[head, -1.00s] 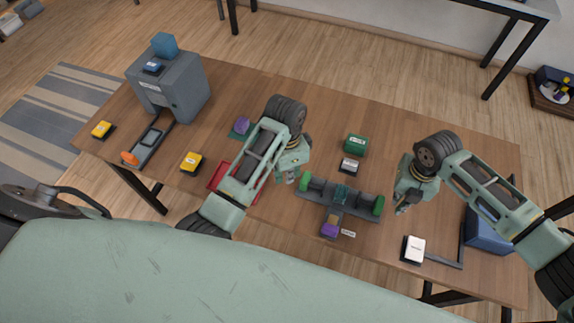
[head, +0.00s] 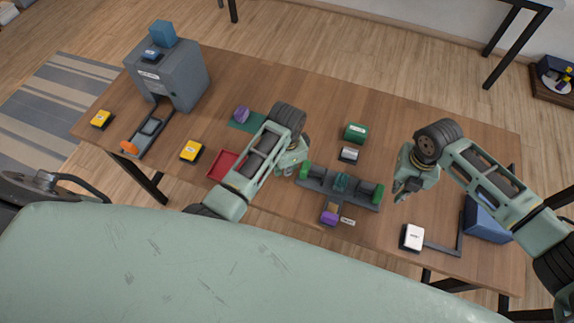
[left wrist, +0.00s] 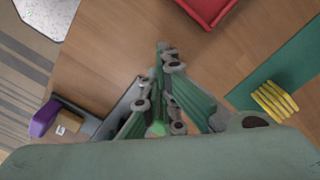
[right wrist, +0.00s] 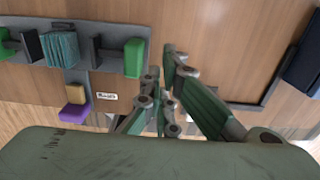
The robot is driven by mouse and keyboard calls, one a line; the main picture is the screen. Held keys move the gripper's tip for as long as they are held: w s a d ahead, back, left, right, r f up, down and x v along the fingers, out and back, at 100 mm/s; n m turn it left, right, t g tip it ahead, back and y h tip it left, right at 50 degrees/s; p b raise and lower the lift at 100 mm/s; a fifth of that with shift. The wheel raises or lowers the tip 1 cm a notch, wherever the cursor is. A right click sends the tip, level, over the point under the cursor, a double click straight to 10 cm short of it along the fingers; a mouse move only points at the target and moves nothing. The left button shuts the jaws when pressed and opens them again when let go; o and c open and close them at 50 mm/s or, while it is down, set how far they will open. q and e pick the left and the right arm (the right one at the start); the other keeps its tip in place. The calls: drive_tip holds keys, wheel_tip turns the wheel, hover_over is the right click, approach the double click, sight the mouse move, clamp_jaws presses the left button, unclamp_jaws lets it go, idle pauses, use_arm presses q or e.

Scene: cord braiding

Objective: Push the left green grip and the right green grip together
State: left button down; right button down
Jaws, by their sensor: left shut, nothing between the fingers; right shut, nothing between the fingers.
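The left green grip (head: 304,169) and the right green grip (head: 378,193) stand at the two ends of a dark grey rail fixture (head: 357,198). A teal corded bundle (head: 341,182) sits between them. My left gripper (head: 288,173) is shut and empty, just outside the left grip; whether it touches is unclear. In the left wrist view a green patch (left wrist: 157,129) of the grip shows behind my fingers (left wrist: 164,52). My right gripper (head: 399,197) is shut and empty beside the right grip's outer side. In the right wrist view that grip (right wrist: 133,58) is left of my fingertips (right wrist: 161,62), with a small gap.
A purple block (head: 329,218) sits in front of the fixture. A red tray (head: 221,165) is left, partly behind my left arm. A white-topped block (head: 412,237) is front right.

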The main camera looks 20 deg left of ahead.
sight(313, 172)
use_arm(q)
drive_tip(key=shift+d, duration=0.1)
drive_tip(key=shift+d, duration=2.05)
use_arm(e)
drive_tip(key=shift+f, duration=2.75)
drive_tip(key=shift+a, duration=0.1)
